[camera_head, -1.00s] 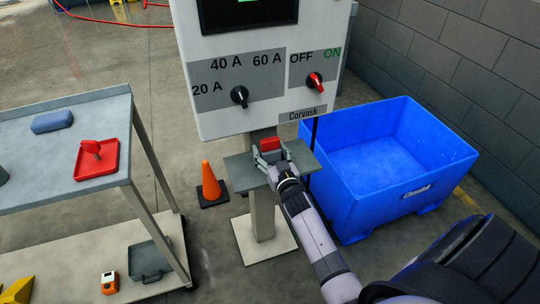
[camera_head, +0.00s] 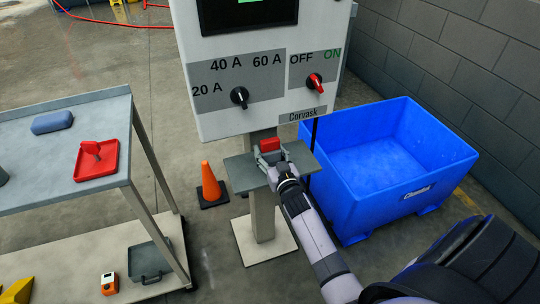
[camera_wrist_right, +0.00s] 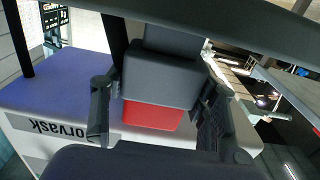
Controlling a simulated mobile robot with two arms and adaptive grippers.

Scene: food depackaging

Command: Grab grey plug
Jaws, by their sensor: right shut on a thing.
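My right gripper (camera_head: 271,157) is over the small grey shelf (camera_head: 241,173) under the control box. In the right wrist view, a dark grey block (camera_wrist_right: 160,80), which looks like the grey plug, sits between the two fingers of this gripper (camera_wrist_right: 156,108). The fingers are shut on it. A red block (camera_wrist_right: 152,115) shows right against the grey one. The red block (camera_head: 265,147) also shows in the head view, just beyond the fingertips. The lower part of the plug is hidden by the gripper. My left gripper is not in view.
The control box (camera_head: 285,120) with two knobs stands close behind the gripper. A blue bin (camera_head: 408,200) is on the right, an orange cone (camera_head: 210,183) left of the post. A cart (camera_head: 60,185) on the left carries a red tray (camera_head: 112,172) and a blue object (camera_head: 52,122).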

